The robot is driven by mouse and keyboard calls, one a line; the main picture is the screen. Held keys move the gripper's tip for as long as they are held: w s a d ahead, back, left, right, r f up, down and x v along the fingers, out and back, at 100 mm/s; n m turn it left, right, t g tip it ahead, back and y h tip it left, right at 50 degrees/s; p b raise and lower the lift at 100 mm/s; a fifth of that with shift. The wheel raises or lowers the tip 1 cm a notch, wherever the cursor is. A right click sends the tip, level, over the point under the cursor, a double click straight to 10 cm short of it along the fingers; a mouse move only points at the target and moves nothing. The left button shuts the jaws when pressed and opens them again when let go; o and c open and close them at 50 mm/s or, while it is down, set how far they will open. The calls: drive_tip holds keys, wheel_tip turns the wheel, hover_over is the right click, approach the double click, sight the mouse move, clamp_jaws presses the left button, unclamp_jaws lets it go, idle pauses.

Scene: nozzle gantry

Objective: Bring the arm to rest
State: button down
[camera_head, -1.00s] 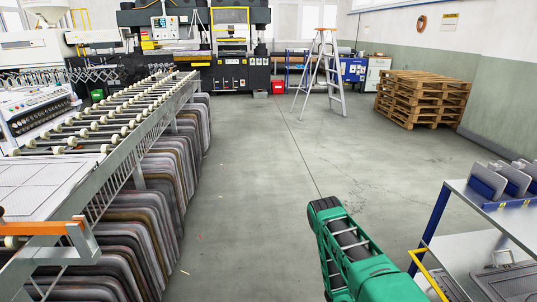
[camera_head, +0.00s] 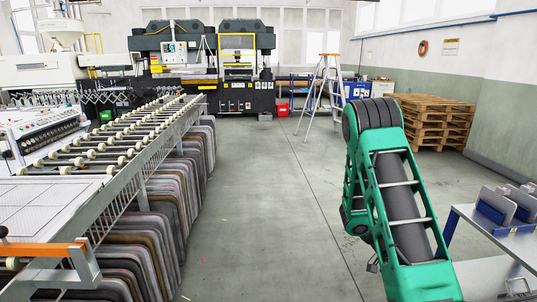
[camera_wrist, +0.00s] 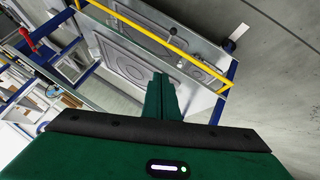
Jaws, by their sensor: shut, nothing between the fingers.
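My green arm (camera_head: 395,190) rises at the right of the head view, its dark rounded joint up high in front of the pallets. In the wrist view my gripper (camera_wrist: 161,90) shows as green fingers held together, shut and empty. Beyond the fingertips are a metal shelf with moulded panels and a yellow rail, apart from the fingers as far as I can tell. In the head view I cannot make out the gripper clearly.
A roller conveyor (camera_head: 120,140) with hanging panels runs along the left. A blue-framed rack (camera_head: 500,235) stands at the right front, close to my arm. Wooden pallets (camera_head: 440,120) and a stepladder (camera_head: 322,95) stand farther back. The middle floor is clear.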

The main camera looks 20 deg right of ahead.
drive_tip(key=s+a+r+n+t+y, duration=0.1)
drive_tip(key=s+a+r+n+y, duration=0.1)
drive_tip(key=s+a+r, duration=0.3)
drive_tip(key=s+a+r+n+t+y, duration=0.2)
drive_tip(key=s+a+r+n, duration=0.3)
drive_tip(key=a+r, duration=0.6)
drive_tip(key=s+a+r+n+t+y, duration=0.2)
drive_tip(key=s+a+r+n+y, duration=0.1)
drive_tip(key=a+r, duration=0.5)
drive_tip(key=s+n, duration=0.1)
drive_tip(key=s, duration=0.1)
drive_tip(key=shift+s+a+r+y, duration=0.2)
drive_tip(key=shift+s+r+y, duration=0.1)
drive_tip(key=shift+s, duration=0.1)
